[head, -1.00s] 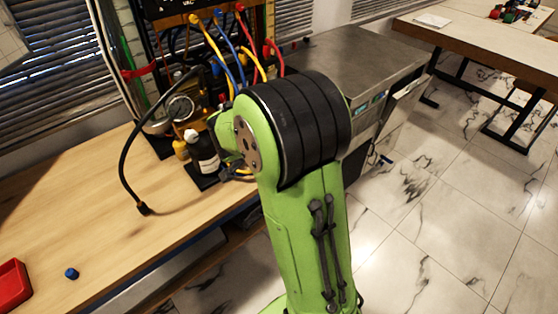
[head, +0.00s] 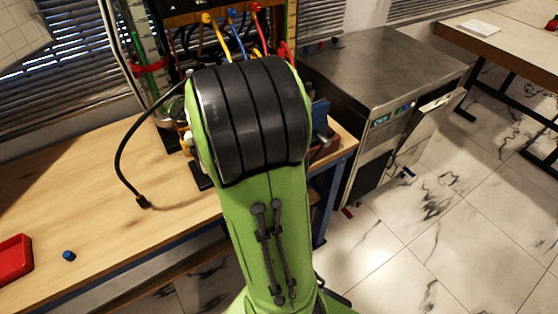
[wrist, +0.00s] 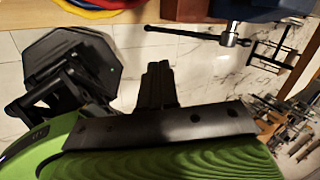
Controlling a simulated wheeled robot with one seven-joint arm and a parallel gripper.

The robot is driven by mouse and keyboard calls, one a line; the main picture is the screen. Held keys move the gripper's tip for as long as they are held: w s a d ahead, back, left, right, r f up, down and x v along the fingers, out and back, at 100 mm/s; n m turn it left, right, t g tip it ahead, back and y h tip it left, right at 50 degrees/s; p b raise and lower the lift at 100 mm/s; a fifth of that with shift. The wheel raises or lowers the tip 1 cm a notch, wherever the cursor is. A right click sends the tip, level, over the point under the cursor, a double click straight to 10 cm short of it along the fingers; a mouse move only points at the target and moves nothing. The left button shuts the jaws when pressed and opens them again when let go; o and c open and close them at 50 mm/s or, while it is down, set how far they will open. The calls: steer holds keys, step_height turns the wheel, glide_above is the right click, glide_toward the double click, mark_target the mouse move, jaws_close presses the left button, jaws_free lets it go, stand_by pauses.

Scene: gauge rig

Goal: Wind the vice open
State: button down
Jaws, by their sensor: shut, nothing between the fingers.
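The vice (head: 321,112) is blue and sits at the right end of the wooden bench, partly hidden behind my green and black arm in the head view. In the wrist view its dark blue body (wrist: 262,10) is cut off by the top edge. Its metal screw end (wrist: 229,38) sticks out below, with a dark handle bar (wrist: 185,33) running left from it. My gripper (wrist: 158,68) is shut and empty in the wrist view, below and left of the screw end in the picture and apart from the handle. The head view does not show my gripper.
A steel cabinet (head: 390,65) stands right of the bench. Hoses and a gauge rig (head: 215,25) stand behind my arm. A red tray (head: 14,260) and a blue cap (head: 69,256) lie at the bench's left. The tiled floor (head: 400,240) at right is mostly clear.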

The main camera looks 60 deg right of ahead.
steer(key=d+b+x, duration=0.1)
steer(key=b+x, duration=0.2)
steer(key=x, duration=1)
steer(key=shift+s+d, duration=0.3)
steer(key=shift+b, duration=0.4)
steer(key=shift+s+d+f+b, duration=0.15)
steer(key=shift+d+f+b, duration=0.25)
steer(key=shift+b, duration=0.55)
steer(key=shift+a, duration=0.1)
